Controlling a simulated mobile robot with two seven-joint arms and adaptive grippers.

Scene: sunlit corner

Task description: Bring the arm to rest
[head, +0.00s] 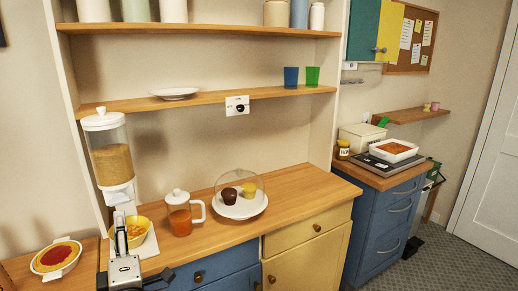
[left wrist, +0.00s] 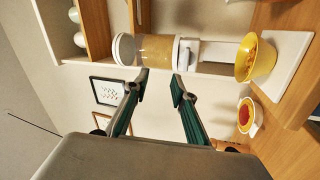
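My left gripper (head: 121,232) is at the lower left of the head view, in front of the cereal dispenser (head: 112,160) and overlapping the yellow bowl (head: 142,247) in the picture. In the left wrist view my left gripper (left wrist: 159,88) has its two fingers spread, with nothing between them. The dispenser (left wrist: 165,50) and the yellow bowl (left wrist: 262,66), holding orange-brown food, lie beyond the fingertips. The bowl is on a white board (left wrist: 292,65) by the dispenser's spout. My right gripper is in neither view.
The wooden counter (head: 290,200) holds an orange-filled jug (head: 180,215) and a domed plate (head: 243,208). A red-filled dish (head: 57,258) is at far left. Shelves (head: 200,100) hang above. Right of the cabinets, the floor (head: 460,262) has free room before the white door (head: 495,170).

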